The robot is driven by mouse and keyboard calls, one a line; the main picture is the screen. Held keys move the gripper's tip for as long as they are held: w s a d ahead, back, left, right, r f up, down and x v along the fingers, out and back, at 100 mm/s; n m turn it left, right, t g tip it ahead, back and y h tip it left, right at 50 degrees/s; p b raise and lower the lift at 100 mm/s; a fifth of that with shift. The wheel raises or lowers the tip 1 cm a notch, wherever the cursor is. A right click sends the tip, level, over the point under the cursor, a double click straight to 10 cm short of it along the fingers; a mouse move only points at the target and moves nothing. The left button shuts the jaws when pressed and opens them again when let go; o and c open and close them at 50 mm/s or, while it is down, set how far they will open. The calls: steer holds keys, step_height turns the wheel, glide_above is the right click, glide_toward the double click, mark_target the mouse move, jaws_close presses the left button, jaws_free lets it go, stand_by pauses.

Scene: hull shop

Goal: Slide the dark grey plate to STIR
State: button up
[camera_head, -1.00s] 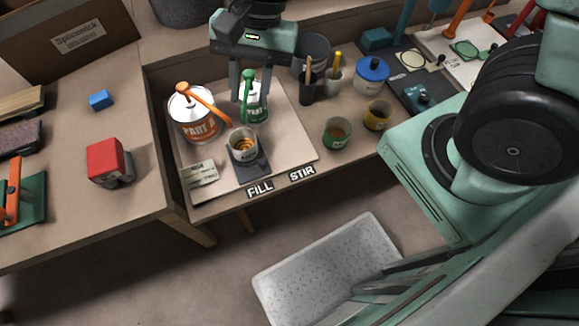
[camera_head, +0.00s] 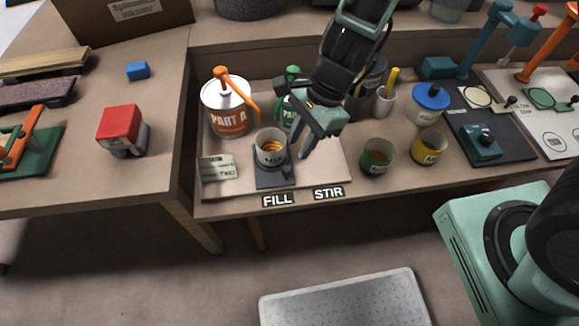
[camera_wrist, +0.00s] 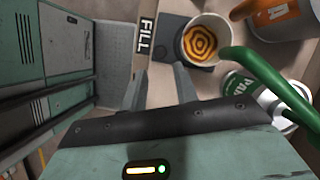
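The dark grey plate (camera_head: 274,180) lies on the pale board above the FILL label (camera_head: 278,200), left of the STIR label (camera_head: 328,193). A white cup marked MIX (camera_head: 271,150) with amber swirled contents stands on it. In the wrist view the plate (camera_wrist: 167,38) and cup (camera_wrist: 205,45) are at the top, near the FILL label (camera_wrist: 146,35). My gripper (camera_head: 312,142) is just right of the cup, pointing down. In the wrist view its fingers (camera_wrist: 161,70) are apart with nothing between them. I cannot tell whether a finger touches the plate.
A PART A can (camera_head: 227,120) with an orange pump and a green-pumped can (camera_head: 287,112) stand behind the cup. A card (camera_head: 216,168) lies left of the plate. Green (camera_head: 377,158) and yellow (camera_head: 429,148) cups stand to the right.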

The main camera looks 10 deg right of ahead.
mark_target(287, 168)
steer(key=b+x, duration=0.2)
steer(key=x, duration=0.5)
steer(key=shift+a+f, duration=0.1)
steer(key=shift+f, duration=0.15)
jaws_close()
